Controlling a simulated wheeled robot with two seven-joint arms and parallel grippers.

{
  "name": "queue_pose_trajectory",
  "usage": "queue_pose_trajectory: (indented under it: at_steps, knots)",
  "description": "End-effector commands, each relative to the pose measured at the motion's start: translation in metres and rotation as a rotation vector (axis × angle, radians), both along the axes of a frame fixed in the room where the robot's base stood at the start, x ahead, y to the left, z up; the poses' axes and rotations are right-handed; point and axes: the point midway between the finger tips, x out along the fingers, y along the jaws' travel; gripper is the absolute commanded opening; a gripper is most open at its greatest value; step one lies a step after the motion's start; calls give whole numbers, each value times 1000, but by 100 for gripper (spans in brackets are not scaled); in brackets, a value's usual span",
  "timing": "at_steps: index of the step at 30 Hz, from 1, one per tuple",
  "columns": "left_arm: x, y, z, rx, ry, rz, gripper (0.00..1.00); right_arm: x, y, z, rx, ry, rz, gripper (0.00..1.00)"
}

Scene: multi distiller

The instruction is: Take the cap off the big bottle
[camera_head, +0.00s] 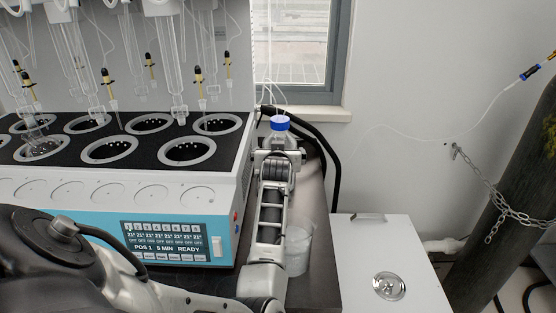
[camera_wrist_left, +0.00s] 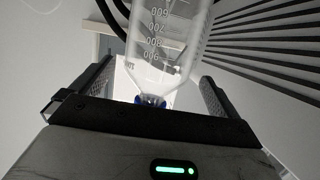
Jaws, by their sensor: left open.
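The big bottle (camera_head: 278,140) is clear glass with a blue cap (camera_head: 279,122) and stands upright to the right of the distiller. Thin tubes rise from the cap. In the left wrist view the bottle (camera_wrist_left: 165,45) appears upside down with volume marks, its blue cap (camera_wrist_left: 150,101) towards the palm. My left gripper (camera_head: 278,155) is open, in front of the bottle in the head view. In the left wrist view its fingers (camera_wrist_left: 150,90) are on either side of the cap and neck, with gaps visible. Most of the bottle's body is hidden behind my arm in the head view.
The distiller (camera_head: 180,215), with several round wells and glass tubes, stands close on the left. A clear beaker (camera_head: 298,250) is right of my forearm. A black hose (camera_head: 325,145) curves behind the bottle. A white cabinet (camera_head: 390,255) and chained cylinder (camera_head: 510,190) stand right.

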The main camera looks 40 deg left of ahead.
Motion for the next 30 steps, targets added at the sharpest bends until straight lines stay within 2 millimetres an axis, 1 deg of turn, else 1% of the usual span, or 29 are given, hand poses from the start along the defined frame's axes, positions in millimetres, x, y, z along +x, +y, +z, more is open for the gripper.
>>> queue_pose_trajectory:
  at_steps: [7,15,19,26,27,29,30]
  knots:
    - [14,12,-5,1,1,0,100,0,-1,1,-3,-2,1,36]
    - [39,33,-16,2,-1,0,100,0,-1,-1,-3,-2,0,36]
    - [44,37,-18,0,-2,-1,100,0,-1,-1,-3,-2,0,36]
    - [44,37,-18,1,-2,-1,100,1,0,0,-3,-2,1,36]
    - [44,37,-18,1,-2,-1,89,1,0,0,-3,-2,1,36]
    - [44,37,-18,1,-2,-1,72,1,0,0,-2,-3,1,36]
    - [44,37,-18,1,-2,-1,61,1,0,0,-2,-3,1,36]
